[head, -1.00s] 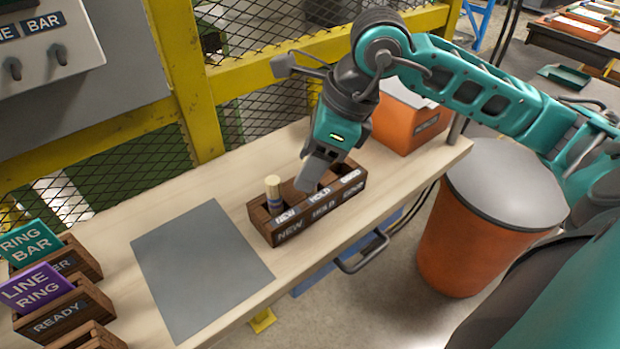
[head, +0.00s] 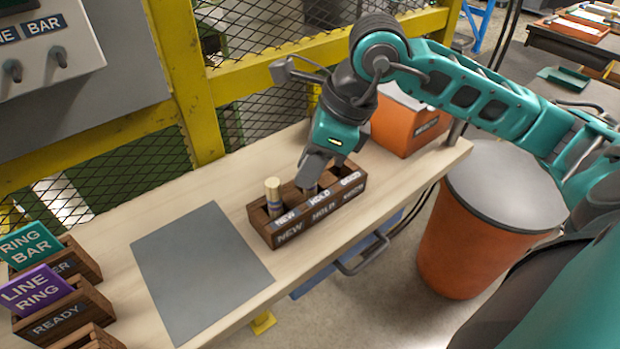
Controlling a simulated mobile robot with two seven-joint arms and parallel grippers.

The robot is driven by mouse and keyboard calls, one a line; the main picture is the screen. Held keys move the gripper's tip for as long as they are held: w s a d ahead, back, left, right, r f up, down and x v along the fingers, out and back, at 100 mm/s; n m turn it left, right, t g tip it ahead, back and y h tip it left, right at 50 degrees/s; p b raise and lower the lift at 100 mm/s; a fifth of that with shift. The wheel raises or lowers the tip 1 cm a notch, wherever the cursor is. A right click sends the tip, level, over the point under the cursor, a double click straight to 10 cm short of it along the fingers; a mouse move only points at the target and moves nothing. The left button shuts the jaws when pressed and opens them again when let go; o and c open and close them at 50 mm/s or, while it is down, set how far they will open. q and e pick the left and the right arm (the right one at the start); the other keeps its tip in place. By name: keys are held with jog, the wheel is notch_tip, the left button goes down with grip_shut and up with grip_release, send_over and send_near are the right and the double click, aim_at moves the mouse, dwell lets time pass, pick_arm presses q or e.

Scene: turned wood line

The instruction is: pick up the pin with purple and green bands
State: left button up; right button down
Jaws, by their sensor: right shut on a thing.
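A wooden box (head: 262,231) with three compartments marked NEW, HOLD and GOOD stands on the bench. A pale wooden pin (head: 273,197) with dark bluish or purple bands stands upright in the NEW compartment; I cannot make out green on it. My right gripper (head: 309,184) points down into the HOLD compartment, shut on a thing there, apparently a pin. The fingers and box wall hide nearly all of it, so its bands cannot be read. My left gripper is out of view.
A grey mat (head: 200,270) lies bare left of the box. Dark wooden boxes with green RING BAR (head: 28,245) and purple LINE RING (head: 38,290) cards stand at the far left. An orange bin (head: 405,125) is behind on the right. Yellow-framed mesh closes the back.

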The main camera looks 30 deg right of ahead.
notch_tip(320, 180, up, 20)
jog(key=p, duration=0.4)
jog(key=w+a+f+n+g+h, duration=0.1)
jog(key=f+n, duration=0.5)
jog(key=n, duration=0.7)
jog(key=w+a+f+n+g+h, duration=0.2)
jog(key=f+n+g, duration=0.4)
jog(key=n, duration=0.7)
jog(key=shift+w+a+f, duration=0.25)
jog(key=shift+w+a, duration=0.25)
jog(key=shift+w, duration=0.1)
jog(key=shift+s, duration=0.1)
